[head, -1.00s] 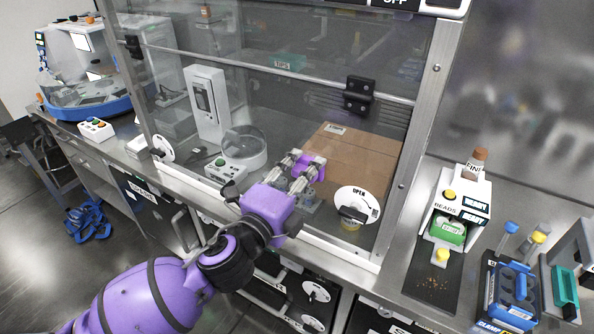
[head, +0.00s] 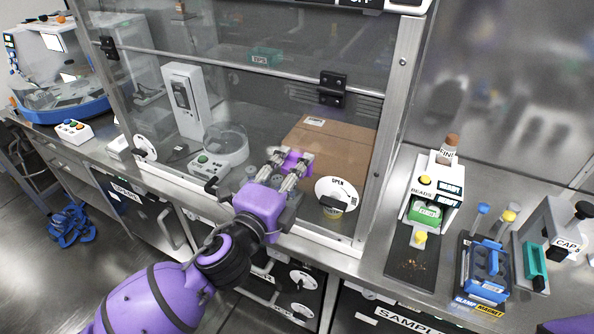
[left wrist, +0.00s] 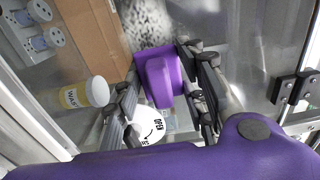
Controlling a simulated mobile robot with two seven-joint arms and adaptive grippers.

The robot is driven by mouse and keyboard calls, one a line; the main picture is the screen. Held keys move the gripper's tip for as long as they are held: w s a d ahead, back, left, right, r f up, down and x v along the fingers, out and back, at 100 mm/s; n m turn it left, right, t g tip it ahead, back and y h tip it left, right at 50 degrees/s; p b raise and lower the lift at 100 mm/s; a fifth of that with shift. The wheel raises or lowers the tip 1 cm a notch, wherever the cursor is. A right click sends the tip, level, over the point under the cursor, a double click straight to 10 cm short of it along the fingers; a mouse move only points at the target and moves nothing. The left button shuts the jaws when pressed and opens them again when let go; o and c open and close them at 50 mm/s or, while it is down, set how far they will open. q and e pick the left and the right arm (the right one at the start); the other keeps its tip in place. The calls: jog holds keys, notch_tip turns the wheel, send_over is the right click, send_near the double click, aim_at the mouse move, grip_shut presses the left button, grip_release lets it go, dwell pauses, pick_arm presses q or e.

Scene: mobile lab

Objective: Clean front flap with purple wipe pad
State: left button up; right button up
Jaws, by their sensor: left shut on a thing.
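The front flap (head: 250,100) is a large clear panel on the steel-framed cabinet. My left gripper (head: 287,168) is in front of its lower part, shut on the purple wipe pad (head: 297,160). In the left wrist view the pad (left wrist: 158,80) sits between the fingers (left wrist: 160,95), its broad face turned toward the panel. A speckled grey patch (left wrist: 147,22) shows just beyond the pad. I cannot tell whether the pad touches the panel. My right gripper is not in view.
A round OPEN label with a dark handle (head: 335,190) is right of the pad. A cardboard box (head: 330,150) is behind the panel. A beads dispenser (head: 435,195) and a blue clamp rack (head: 485,270) stand on the right counter.

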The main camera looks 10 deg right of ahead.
aim_at(275, 150)
pick_arm(q)
jog(key=shift+w+a+r, duration=0.1)
jog(key=shift+w+a, duration=0.55)
jog(key=shift+a, duration=0.2)
jog(key=shift+w+a+p, duration=0.15)
jog(key=shift+w+a, duration=0.4)
jog(key=shift+a, duration=0.2)
jog(key=shift+w+a+p, duration=0.15)
jog(key=shift+w+a, duration=0.35)
jog(key=shift+a, duration=0.2)
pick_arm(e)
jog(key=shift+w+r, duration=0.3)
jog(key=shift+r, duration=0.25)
